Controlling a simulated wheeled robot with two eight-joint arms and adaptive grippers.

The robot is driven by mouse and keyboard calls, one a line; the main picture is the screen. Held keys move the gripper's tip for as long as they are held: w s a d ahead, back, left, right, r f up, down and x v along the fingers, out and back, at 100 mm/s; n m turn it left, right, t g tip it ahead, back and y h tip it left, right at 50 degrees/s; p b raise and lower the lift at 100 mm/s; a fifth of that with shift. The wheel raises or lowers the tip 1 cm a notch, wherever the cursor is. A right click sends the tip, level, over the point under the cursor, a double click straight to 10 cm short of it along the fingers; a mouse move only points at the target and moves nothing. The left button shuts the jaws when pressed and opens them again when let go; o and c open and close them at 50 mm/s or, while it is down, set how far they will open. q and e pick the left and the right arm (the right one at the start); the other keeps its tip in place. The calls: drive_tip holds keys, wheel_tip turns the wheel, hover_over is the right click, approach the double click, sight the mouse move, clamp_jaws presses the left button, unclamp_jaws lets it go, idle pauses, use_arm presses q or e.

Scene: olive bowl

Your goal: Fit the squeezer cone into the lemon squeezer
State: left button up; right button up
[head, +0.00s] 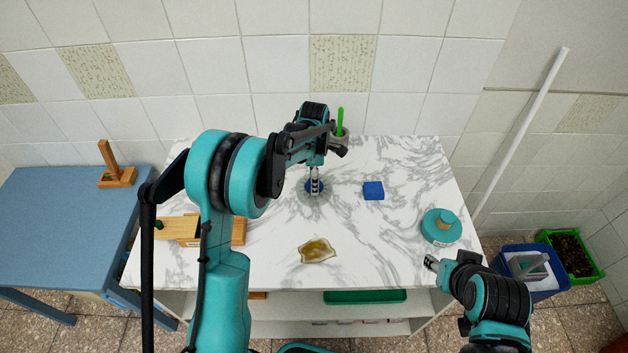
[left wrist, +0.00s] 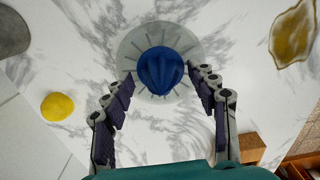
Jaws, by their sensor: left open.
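The squeezer cone (left wrist: 161,70) is a blue ribbed dome. In the left wrist view it sits in the middle of the lemon squeezer (left wrist: 129,47), a pale see-through round dish with radial ridges. I cannot tell whether the cone is fully seated. My left gripper (left wrist: 160,82) is open, one finger on each side of the cone's near edge, with gaps visible. In the head view the left gripper (head: 315,188) points down at the squeezer (head: 318,203) and partly hides the cone. My right gripper (head: 431,263) is at the counter's right front edge, apart from the squeezer; its jaw state is unclear.
A yellow lemon (left wrist: 58,107) lies left of the squeezer in the left wrist view. An amber bowl (head: 317,251), blue block (head: 373,190) and teal round object (head: 440,226) stand on the marble counter.

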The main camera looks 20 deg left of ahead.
use_arm(q)
wheel_tip(320, 180, up, 11)
drive_tip(key=shift+r, duration=0.15)
drive_tip(key=shift+s, duration=0.15)
use_arm(e)
drive_tip(key=shift+s, duration=0.15)
idle(0.4)
